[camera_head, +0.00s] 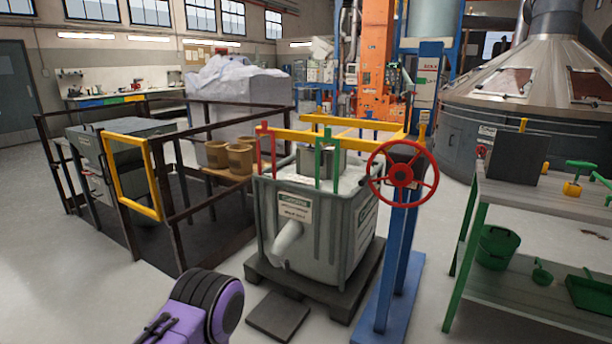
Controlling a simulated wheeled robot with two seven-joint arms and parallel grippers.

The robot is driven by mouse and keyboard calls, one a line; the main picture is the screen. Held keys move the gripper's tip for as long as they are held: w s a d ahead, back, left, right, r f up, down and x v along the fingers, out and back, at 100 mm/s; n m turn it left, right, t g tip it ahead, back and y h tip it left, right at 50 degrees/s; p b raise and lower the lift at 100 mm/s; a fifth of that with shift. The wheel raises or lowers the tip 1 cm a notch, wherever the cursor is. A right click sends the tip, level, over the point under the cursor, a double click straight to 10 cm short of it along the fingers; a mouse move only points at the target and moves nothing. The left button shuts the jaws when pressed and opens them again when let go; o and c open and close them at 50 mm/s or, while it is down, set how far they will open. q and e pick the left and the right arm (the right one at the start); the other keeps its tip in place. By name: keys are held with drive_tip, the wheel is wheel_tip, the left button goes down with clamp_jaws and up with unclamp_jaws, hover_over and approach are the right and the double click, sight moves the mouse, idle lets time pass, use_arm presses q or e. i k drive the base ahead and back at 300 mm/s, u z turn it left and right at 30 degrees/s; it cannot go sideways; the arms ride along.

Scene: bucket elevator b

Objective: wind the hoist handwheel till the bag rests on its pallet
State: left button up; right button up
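The red handwheel (402,173) has spokes and a hub and is mounted on a blue post (398,262) right of the bag. The big grey-green bag (335,238) is upright with a label and a pale spout on its front. Green and red straps rise from its top corners to a yellow lifting frame (345,121). The dark pallet (343,308) is directly under the bag. I cannot tell whether the bag's bottom touches it. Neither of my grippers' fingertips can be made out. A purple and black arm part of mine fills the bottom left. Nothing touches the handwheel.
A green-legged bench (570,202) with green tools and a bucket (497,246) stands at the right. Dark railings (170,205) with a yellow gate (134,178) stand at the left. A flat dark plate (278,316) lies before the pallet. Floor between post and bench is clear.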

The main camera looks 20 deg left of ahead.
sight(400, 175)
drive_tip(key=u, duration=0.3)
drive_tip(key=i, duration=0.85)
drive_tip(key=z, duration=0.1)
